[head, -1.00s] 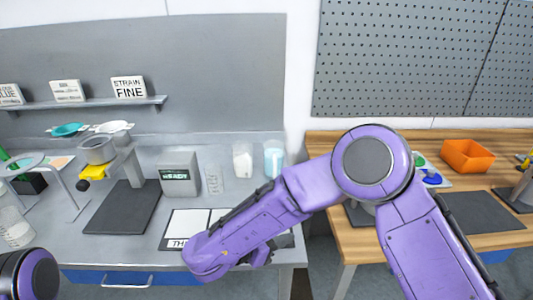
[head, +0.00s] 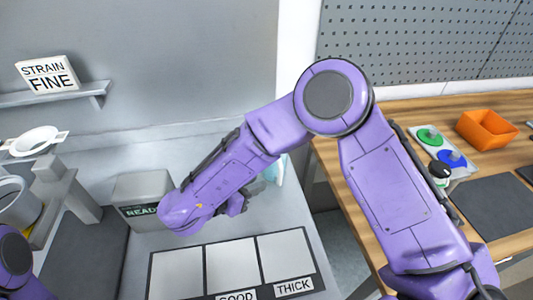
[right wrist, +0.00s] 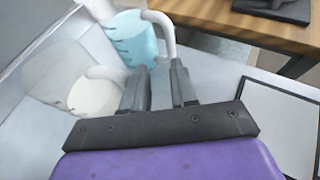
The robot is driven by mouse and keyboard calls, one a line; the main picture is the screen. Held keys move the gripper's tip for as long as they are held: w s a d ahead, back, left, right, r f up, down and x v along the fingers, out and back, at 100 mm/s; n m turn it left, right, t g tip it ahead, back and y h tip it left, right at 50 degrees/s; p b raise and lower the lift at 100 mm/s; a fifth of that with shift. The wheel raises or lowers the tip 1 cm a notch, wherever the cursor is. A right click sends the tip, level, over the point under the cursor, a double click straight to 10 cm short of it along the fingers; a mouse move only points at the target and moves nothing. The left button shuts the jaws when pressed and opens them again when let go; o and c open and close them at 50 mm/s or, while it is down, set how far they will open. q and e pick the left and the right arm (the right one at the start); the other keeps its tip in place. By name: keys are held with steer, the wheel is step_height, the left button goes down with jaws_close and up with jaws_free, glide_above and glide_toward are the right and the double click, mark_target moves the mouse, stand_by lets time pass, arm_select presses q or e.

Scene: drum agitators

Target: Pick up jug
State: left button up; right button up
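A clear jug with light blue contents (right wrist: 133,42) stands on the grey bench in the right wrist view, its pale handle curving toward my fingers. Only its edge (head: 279,172) shows past my arm in the head view. A second clear jug with whitish contents (right wrist: 92,92) stands left of it in the right wrist view; my arm hides it in the head view. My right gripper (right wrist: 160,72) has its fingers apart, with the blue jug's handle end by the gap. Whether they touch is unclear. In the head view the right gripper (head: 256,190) is partly hidden. My left gripper is out of view.
A grey box marked READY (head: 142,192) is left of my right gripper. A panelled board (head: 238,292) labelled GOOD and THICK lies in front. A stand with a grey cup (head: 18,205) is at left. The wooden table (head: 385,255) stands right, beyond a gap.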

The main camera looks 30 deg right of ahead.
mark_target(279, 179)
steer(key=d, duration=0.3)
steer(key=s+d+f, duration=0.1)
steer(key=shift+d, duration=0.2)
steer(key=x, duration=0.3)
steer(key=w+x, duration=0.1)
steer(key=x, duration=0.1)
steer(key=shift+w+f, duration=0.1)
steer(key=shift+f, duration=0.25)
steer(key=shift+s+r, duration=0.2)
steer(key=shift+s, duration=0.1)
steer(key=c, duration=0.3)
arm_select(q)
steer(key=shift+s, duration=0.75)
arm_select(e)
jaws_close()
steer(key=shift+a, duration=0.1)
